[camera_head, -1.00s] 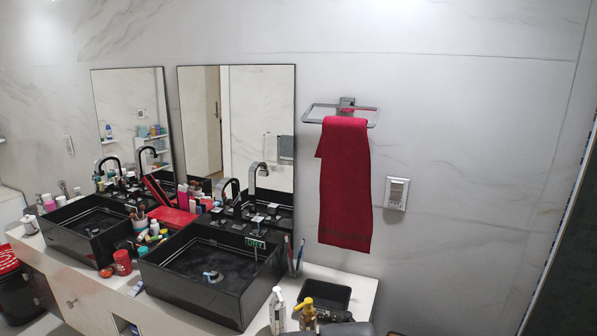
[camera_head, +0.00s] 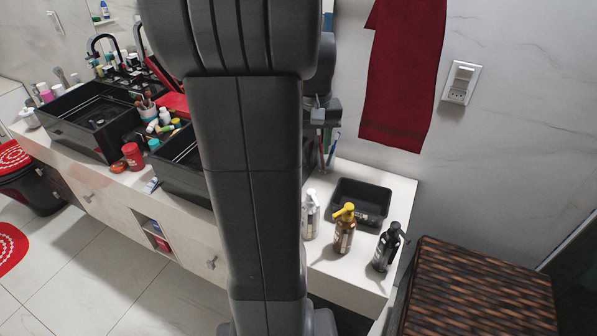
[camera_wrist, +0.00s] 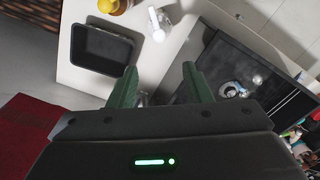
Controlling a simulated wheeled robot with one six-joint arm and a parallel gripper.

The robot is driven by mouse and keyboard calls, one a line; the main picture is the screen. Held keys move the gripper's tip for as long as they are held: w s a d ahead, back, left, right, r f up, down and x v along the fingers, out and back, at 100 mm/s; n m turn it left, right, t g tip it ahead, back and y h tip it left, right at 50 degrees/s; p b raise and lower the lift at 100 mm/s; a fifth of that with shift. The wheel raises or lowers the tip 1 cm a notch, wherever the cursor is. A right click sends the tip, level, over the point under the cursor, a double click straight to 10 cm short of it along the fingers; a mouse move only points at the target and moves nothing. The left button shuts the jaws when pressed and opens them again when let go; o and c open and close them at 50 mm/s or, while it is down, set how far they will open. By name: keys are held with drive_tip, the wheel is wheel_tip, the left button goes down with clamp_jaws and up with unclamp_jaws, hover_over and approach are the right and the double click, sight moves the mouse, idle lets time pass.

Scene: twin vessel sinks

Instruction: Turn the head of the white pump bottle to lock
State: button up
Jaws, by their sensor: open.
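The white pump bottle (camera_head: 310,216) stands upright on the white counter, left of a bottle with a yellow pump head (camera_head: 344,229). My arm partly covers its left side. In the wrist view its white head (camera_wrist: 157,26) shows from above, near the top centre. My gripper (camera_wrist: 158,76) is open and empty, with its two green fingers apart and the bottle beyond their tips. In the head view my gripper (camera_head: 325,115) is small, above the counter behind the bottle and close to the wall side, partly hidden by my arm.
A black tray (camera_head: 348,213) lies behind the bottles, and a black pump bottle (camera_head: 386,247) stands at the right. A cup with toothbrushes is partly hidden near my gripper. A black sink (camera_head: 183,178) is left, a red towel (camera_head: 402,80) hangs above, and a woven basket (camera_head: 478,290) stands right.

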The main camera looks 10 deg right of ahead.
sight(313, 198)
wheel_tip(313, 198, down, 13)
drive_tip(key=shift+s+f, duration=0.15)
drive_tip(key=shift+f, duration=0.05)
idle(0.3)
